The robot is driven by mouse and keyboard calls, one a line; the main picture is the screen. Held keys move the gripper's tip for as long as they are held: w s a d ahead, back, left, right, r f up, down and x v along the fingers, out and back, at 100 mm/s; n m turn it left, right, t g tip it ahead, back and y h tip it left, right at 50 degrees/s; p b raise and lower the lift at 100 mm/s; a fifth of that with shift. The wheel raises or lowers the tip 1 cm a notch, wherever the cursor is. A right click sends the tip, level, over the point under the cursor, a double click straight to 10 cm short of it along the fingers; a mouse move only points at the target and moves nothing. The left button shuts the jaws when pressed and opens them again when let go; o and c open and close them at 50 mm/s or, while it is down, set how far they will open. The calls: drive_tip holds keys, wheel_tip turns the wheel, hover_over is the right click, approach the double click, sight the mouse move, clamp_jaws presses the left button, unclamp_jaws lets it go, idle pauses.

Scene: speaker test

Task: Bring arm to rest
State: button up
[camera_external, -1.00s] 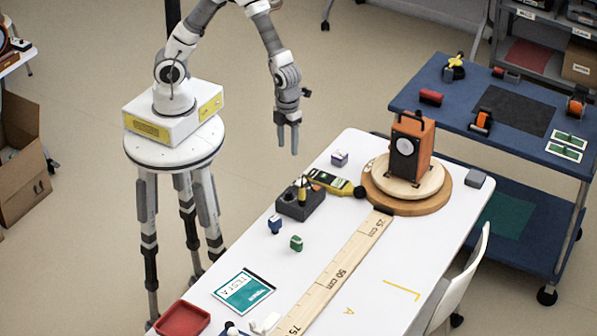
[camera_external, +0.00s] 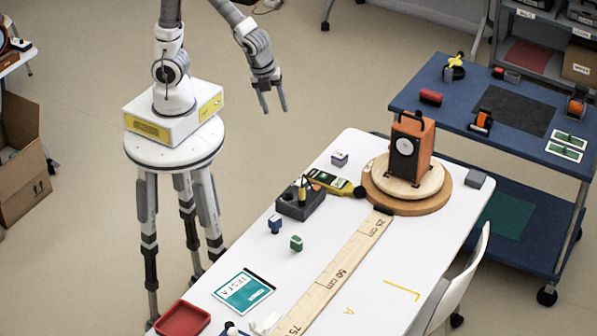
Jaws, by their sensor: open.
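My gripper (camera_external: 274,104) hangs at the end of my arm in the upper middle of the external view. Its two fingers point down and stand apart, with nothing between them. It is over the open floor, left of the white table (camera_external: 385,255) and apart from everything on it. My arm rises from the white base box on my round stand, and its upper part is cut off by the top of the picture.
An orange speaker (camera_external: 412,147) stands on a round wooden turntable (camera_external: 410,200) on the table. A yellow meter (camera_external: 330,182), a dark holder (camera_external: 300,203) and small blocks lie nearer me. A blue cart (camera_external: 455,120) stands behind. The floor around my gripper is clear.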

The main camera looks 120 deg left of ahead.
drive_tip(key=s+d+r+n+t+h, duration=0.2)
drive_tip(key=s+d+r+n+t, duration=0.2)
drive_tip(key=s+r+n, duration=0.7)
drive_tip(key=shift+s+d+r+n, duration=0.4)
drive_tip(key=shift+d+n, duration=0.05)
drive_tip(key=shift+n, duration=0.55)
drive_tip(key=shift+f, duration=0.1)
wheel_tip(320, 180, down, 36)
drive_tip(key=b, duration=3.6)
drive_tip(key=shift+c, duration=0.2)
